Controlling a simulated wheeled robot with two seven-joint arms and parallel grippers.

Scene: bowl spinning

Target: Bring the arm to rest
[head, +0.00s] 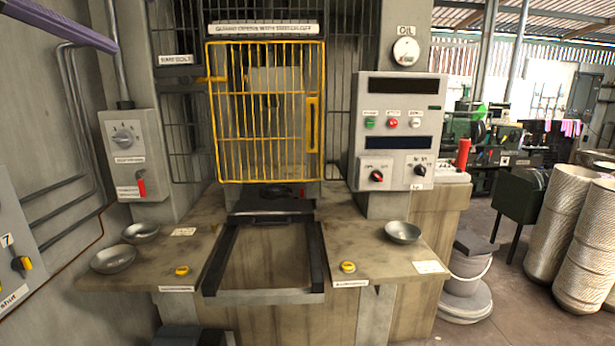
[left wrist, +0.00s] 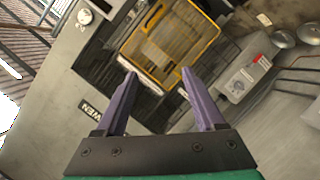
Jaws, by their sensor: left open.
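My left gripper (left wrist: 158,75) is open in the left wrist view. Its two purple fingers stand wide apart with nothing between them. Behind the fingers, tilted and some way off, is the yellow cage door (left wrist: 172,42) of the machine. In the head view only a purple part of my left gripper (head: 62,24) shows at the top left corner, high above the work table and left of the machine. My right gripper is in neither view.
The yellow cage door (head: 265,110) is shut at the machine's front. Metal bowls lie on the table: two at left (head: 113,259) (head: 141,233), one at right (head: 403,232). A switch box (head: 134,150) is on the left wall, a control panel (head: 398,130) at right. Wire-bound drums (head: 560,230) stand far right.

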